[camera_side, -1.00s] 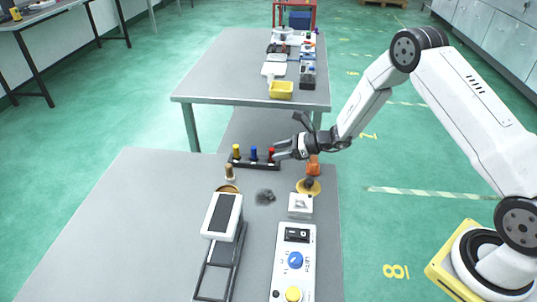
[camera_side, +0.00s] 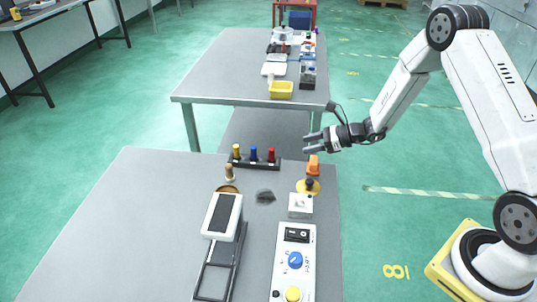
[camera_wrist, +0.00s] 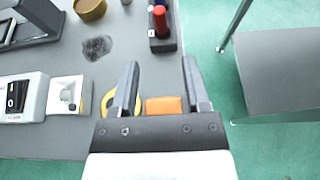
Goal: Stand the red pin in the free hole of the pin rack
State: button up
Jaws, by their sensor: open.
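In the wrist view the red pin (camera_wrist: 160,20) stands in the rack end (camera_wrist: 163,45) at the top. My gripper (camera_side: 307,143) is open and empty, to the right of the rack and apart from it. Its two fingers (camera_wrist: 160,80) show in the wrist view with an orange block between them in the picture; no contact is visible.
The orange block (camera_side: 313,164) and a yellow round piece (camera_side: 308,187) are at the table's right edge. A white box (camera_side: 300,205), a control panel (camera_side: 295,262), a dark patch (camera_side: 265,196) and a wooden peg (camera_side: 230,172) are nearer. The table's left is clear.

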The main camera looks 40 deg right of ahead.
dwell(0.3)
jog(key=s+a+n+g, duration=0.1)
jog(key=s+a+r+n+g, duration=0.1)
jog(key=s+a+n, duration=0.1)
jog(key=s+a+n+g, duration=0.1)
jog(key=s+n+g, duration=0.1)
jog(key=shift+a+r, duration=0.3)
jog(key=s+r+n+g+h, duration=0.1)
jog(key=s+r+n+h, duration=0.2)
jog(key=s+n, duration=0.5)
jog(key=s+r+n+g+h, duration=0.2)
jog(key=s+n+h, duration=0.4)
jog(key=n, duration=0.8)
jog(key=shift+s+a+r+h, duration=0.35)
jog(key=shift+s+r, duration=0.55)
jog(key=shift+s, duration=0.25)
